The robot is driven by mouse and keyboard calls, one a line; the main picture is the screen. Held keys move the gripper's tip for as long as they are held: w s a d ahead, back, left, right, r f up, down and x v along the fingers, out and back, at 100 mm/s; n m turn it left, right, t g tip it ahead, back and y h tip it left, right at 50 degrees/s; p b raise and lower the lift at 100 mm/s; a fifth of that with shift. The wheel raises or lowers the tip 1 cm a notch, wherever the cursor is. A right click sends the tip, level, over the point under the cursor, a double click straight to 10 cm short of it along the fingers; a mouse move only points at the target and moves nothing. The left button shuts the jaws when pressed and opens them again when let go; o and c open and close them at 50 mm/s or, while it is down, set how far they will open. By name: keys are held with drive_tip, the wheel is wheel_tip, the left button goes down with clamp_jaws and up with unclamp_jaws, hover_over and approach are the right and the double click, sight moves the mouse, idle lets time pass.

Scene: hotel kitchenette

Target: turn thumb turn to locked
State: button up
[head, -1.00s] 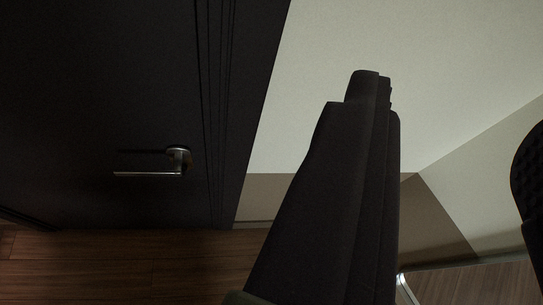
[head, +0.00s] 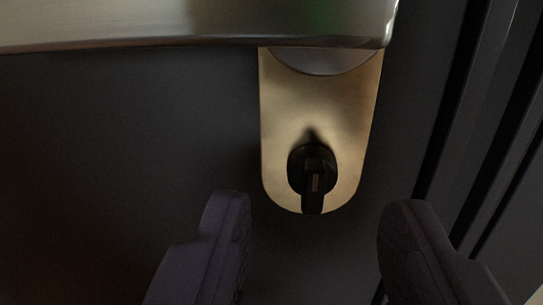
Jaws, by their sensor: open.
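The thumb turn (head: 313,178) is a small black knob with a narrow grip, set low on a brass-coloured plate (head: 320,105) on the dark door. Its grip points downward, close to upright in the picture. My gripper (head: 315,205) is open and empty. One dark finger is left of the thumb turn and the other is right of it, both apart from it and lower in the picture. Whether the fingertips reach as deep as the knob I cannot tell.
A silver lever handle (head: 200,22) runs across the top of the view, just above the plate. The dark door (head: 130,130) fills the left. Dark vertical frame edges (head: 465,120) stand at the right, near the right finger.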

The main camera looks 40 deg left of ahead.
sight(328, 182)
drive_tip(key=shift+b+x, duration=0.35)
drive_tip(key=shift+x, duration=1.45)
clamp_jaws()
drive_tip(key=shift+d+m, duration=0.1)
drive_tip(key=shift+m, duration=0.3)
drive_tip(key=m+b, duration=0.1)
drive_tip(key=m, duration=0.3)
drive_tip(key=shift+d+f, duration=0.1)
drive_tip(key=m+b, duration=0.1)
drive_tip(key=m, duration=0.3)
drive_tip(key=shift+w+d+m, duration=0.1)
drive_tip(key=shift+m, duration=0.2)
drive_tip(key=m+b, duration=0.1)
drive_tip(key=m, duration=0.3)
drive_tip(key=shift+f, duration=0.2)
drive_tip(key=m+b, duration=0.1)
drive_tip(key=m, duration=0.3)
drive_tip(key=shift+m, duration=0.4)
